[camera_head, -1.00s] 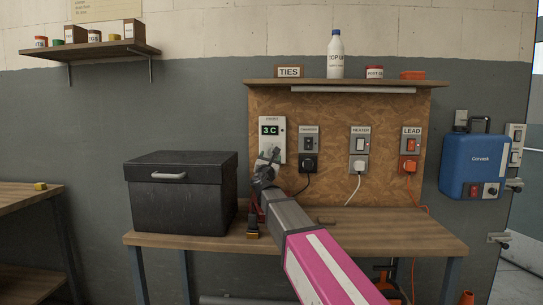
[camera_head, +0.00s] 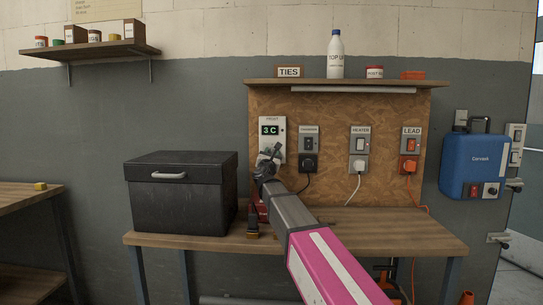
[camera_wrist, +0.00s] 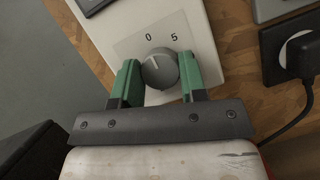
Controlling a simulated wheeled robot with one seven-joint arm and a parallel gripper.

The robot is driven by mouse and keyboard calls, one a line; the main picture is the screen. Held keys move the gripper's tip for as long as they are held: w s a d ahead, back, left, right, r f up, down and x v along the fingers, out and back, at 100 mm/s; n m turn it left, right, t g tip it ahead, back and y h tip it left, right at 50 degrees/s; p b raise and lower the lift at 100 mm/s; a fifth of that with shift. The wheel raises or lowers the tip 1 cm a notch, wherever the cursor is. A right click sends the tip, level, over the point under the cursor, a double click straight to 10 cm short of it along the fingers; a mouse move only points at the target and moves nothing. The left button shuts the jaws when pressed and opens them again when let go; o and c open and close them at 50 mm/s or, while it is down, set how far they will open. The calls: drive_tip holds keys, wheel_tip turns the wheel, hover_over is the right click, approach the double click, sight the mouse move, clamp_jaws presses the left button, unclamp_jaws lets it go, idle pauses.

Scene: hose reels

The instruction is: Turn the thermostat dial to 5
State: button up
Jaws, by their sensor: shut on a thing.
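The thermostat (camera_head: 271,131) is a white box on the board, and its display reads 3 C. In the wrist view its grey round dial (camera_wrist: 160,69) sits below the printed marks 0 and 5. A small pale mark shows on the dial's upper left face; its exact setting is hard to read. My gripper (camera_wrist: 159,76) has its green fingers on either side of the dial and is shut on it. In the head view my gripper (camera_head: 271,158) covers the lower part of the thermostat, hiding the dial.
A black lidded box (camera_head: 180,195) stands left of my arm on the workbench (camera_head: 400,226). Sockets and switches, among them a black plug (camera_wrist: 290,55), are right of the thermostat. A shelf (camera_head: 345,83) with a bottle (camera_head: 335,58) is above.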

drive_tip(key=shift+m, duration=0.3)
drive_tip(key=shift+a+m+g+h, duration=0.1)
drive_tip(key=shift+m+g+h, duration=0.55)
drive_tip(key=shift+m, duration=1.3)
drive_tip(key=shift+d+m+g+h, duration=0.1)
drive_tip(key=shift+m+g+h, duration=0.55)
drive_tip(key=shift+m, duration=1.35)
drive_tip(key=shift+a+m+g+h, duration=0.1)
drive_tip(key=shift+m+g+h, duration=0.55)
drive_tip(key=shift+m, duration=1.3)
drive_tip(key=shift+h, duration=0.35)
drive_tip(key=o, duration=0.9)
drive_tip(key=shift+o, duration=0.2)
drive_tip(key=shift+s, duration=0.1)
drive_tip(key=v, duration=1)
drive_tip(key=shift+s, duration=0.3)
drive_tip(key=shift+a, duration=0.1)
